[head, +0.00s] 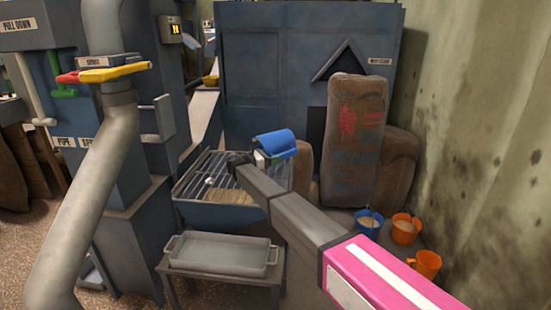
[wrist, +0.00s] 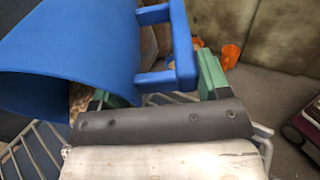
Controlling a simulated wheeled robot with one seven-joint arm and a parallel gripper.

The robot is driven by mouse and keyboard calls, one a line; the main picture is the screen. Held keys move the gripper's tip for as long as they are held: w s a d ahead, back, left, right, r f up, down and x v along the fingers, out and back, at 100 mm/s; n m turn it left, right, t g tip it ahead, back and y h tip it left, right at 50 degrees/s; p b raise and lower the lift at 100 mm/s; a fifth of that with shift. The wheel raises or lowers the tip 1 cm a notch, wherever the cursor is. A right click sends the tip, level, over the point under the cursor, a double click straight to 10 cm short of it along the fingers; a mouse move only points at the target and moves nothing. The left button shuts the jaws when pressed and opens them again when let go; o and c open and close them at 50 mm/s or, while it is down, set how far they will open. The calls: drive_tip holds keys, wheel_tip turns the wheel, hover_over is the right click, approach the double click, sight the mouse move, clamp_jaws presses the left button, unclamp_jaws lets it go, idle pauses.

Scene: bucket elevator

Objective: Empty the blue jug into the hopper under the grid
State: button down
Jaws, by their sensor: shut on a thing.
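The blue jug (head: 275,143) is tilted onto its side above the right part of the hopper grid (head: 203,172). My gripper (head: 266,159) is shut on the jug's handle. In the wrist view the jug (wrist: 70,50) lies to the left with its handle between the green fingers of my gripper (wrist: 163,82). The blue hopper (head: 225,214) has tan grain under the grid. A small pale round thing lies on the grid's left part.
A grey tray (head: 218,254) on a small table stands in front of the hopper. Brown sacks (head: 355,140) stand at the right. Another blue vessel (head: 369,223) and orange jugs (head: 405,229) are on the floor there. A machine with a pipe (head: 80,200) and coloured levers stands at the left.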

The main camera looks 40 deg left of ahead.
drive_tip(key=shift+s+a+t+h, duration=0.3)
drive_tip(key=shift+s+t, duration=0.15)
drive_tip(key=shift+t, duration=0.3)
drive_tip(key=shift+s+a+t+h, duration=0.15)
drive_tip(key=shift+s+t+h, duration=0.25)
drive_tip(key=shift+t, duration=0.3)
drive_tip(key=shift+s+a+t+h, duration=0.25)
drive_tip(key=shift+s+t, duration=0.25)
drive_tip(key=shift+t, duration=0.25)
